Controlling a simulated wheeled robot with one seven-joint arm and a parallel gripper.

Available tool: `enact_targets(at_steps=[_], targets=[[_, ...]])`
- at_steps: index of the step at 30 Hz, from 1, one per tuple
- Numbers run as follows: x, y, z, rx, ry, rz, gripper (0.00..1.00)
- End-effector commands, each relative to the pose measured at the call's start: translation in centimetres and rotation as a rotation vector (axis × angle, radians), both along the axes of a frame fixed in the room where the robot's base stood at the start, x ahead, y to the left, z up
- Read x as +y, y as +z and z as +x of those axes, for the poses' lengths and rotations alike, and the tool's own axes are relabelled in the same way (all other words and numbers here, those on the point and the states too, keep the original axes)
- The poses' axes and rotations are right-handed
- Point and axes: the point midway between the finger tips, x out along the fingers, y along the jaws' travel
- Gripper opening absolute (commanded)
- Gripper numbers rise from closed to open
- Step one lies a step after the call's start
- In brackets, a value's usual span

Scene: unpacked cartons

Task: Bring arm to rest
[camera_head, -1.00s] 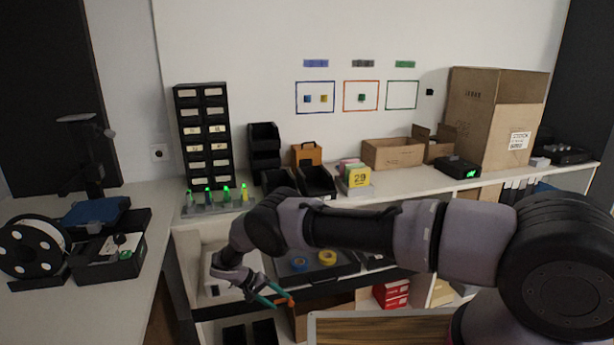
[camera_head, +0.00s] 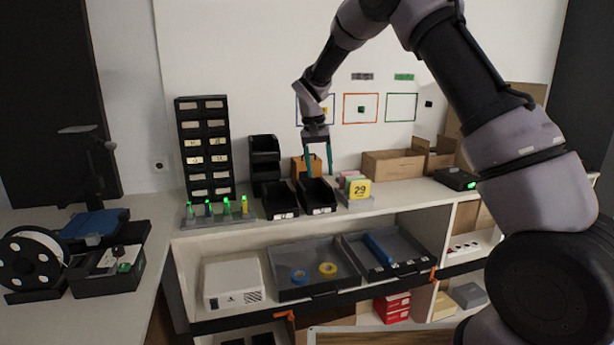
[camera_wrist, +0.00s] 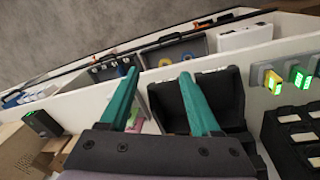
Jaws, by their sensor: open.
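My gripper (camera_head: 318,160) hangs from my raised, bent arm, pointing down over the back of the shelf top, in front of the wall. Its two teal fingers are apart with nothing between them. In the head view it appears above the black open bins (camera_head: 316,195) and in front of the small orange-brown box (camera_head: 299,168). In the wrist view the open teal fingers (camera_wrist: 158,95) show with a black bin (camera_wrist: 222,98) behind and beside the right finger. I cannot tell the exact gap between fingertips and bin.
A black drawer tower (camera_head: 204,150) and a rack with glowing green items (camera_head: 220,212) stand left of the bins. Grey trays (camera_head: 312,287) and a white projector (camera_head: 233,283) fill the shelf below.

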Motion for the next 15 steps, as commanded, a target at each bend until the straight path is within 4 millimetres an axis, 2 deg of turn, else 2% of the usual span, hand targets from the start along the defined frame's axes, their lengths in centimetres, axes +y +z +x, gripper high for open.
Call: enact_targets(at_steps=[1,6,11,15], targets=[[-1.8,2.9,-0.8,-0.021,-0.017,0.035,0.64],[-6.7,10.1,-4.3,-0.086,-0.054,0.132,0.64],[-11.0,15.3,-8.9,-0.159,-0.083,0.212,0.64],[-14.3,18.7,-13.7,-0.232,-0.106,0.271,0.64]])
